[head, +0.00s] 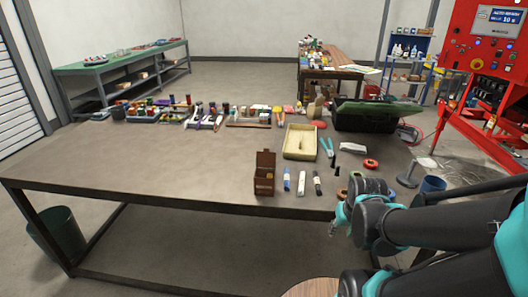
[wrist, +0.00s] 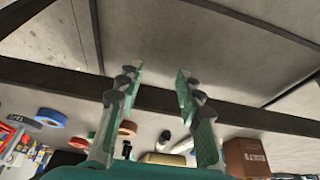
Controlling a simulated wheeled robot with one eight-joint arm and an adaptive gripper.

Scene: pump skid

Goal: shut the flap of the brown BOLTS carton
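The brown BOLTS carton (head: 264,182) stands upright near the front edge of the table. Its flap (head: 266,158) stands raised, so the carton is open. In the wrist view the carton (wrist: 245,158) is at the lower right with its lettering upside down; its flap cannot be made out there. My gripper (wrist: 160,72) is open, with both fingers apart and nothing between them. In the head view my gripper (head: 339,216) is at the table's front edge, right of the carton and apart from it, partly hidden by my arm.
A blue tube (head: 287,180), a white tube (head: 301,184) and a black marker (head: 318,183) stand or lie just right of the carton. A cream tray (head: 300,155) and teal pliers (head: 327,147) are behind. The table (head: 150,170) is clear left of the carton.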

